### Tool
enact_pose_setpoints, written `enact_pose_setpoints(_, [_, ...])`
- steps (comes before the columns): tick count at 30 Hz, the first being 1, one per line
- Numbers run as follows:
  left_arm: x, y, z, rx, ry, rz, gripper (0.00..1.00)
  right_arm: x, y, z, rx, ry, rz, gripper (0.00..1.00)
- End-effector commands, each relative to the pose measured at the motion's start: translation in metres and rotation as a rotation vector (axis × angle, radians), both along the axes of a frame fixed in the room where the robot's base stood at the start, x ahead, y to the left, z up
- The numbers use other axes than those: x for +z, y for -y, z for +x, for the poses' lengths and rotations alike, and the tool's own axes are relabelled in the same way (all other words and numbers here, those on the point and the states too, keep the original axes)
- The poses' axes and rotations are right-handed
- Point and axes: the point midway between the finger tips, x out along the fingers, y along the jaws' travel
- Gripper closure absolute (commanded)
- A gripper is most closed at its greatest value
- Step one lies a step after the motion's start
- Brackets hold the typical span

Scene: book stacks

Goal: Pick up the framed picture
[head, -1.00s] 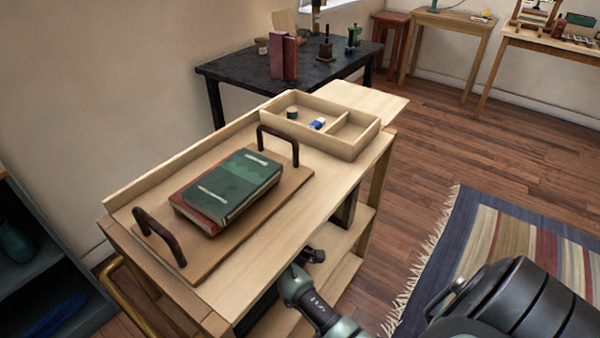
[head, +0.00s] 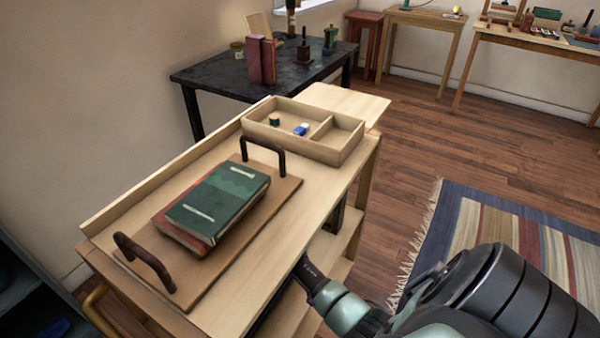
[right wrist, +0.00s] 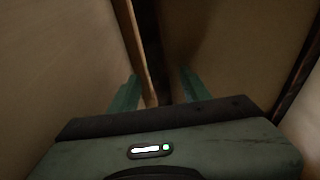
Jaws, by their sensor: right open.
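I cannot clearly make out the framed picture in either view. In the right wrist view my right gripper (right wrist: 160,90) is open, with its two green fingers apart. A brown wooden strip (right wrist: 132,45) and a dark gap lie ahead between the fingers, flanked by pale flat surfaces. I cannot tell whether the strip belongs to a frame. In the head view my right arm reaches in from the lower right to the cart's side, and its gripper is hidden below the cart top (head: 235,290). My left gripper is not in view.
On the cart top, a brown tray (head: 225,262) with dark handles holds stacked books (head: 212,205). Behind it is a divided wooden box (head: 345,145) with small items. Below are shelves (head: 340,240). A dark table (head: 215,77) stands behind; a striped rug (head: 480,225) lies right.

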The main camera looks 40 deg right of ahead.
Motion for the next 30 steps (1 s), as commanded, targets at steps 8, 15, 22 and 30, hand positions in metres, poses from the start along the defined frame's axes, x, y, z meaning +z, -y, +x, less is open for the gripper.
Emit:
enact_pose_setpoints(8, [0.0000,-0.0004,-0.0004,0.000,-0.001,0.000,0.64,-0.0001,-0.0004,-0.0003,0.000,0.000,0.000,0.92])
enact_pose_setpoints(15, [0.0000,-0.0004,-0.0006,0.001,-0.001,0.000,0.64,-0.0003,-0.0006,-0.0004,0.000,-0.001,0.001,1.00])
enact_pose_setpoints(22, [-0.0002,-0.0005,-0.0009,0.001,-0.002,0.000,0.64,-0.0005,-0.0006,-0.0005,0.000,-0.001,0.001,1.00])
enact_pose_setpoints(30, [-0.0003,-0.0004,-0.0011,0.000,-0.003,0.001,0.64,-0.0007,-0.0007,-0.0005,0.000,-0.001,0.001,1.00])
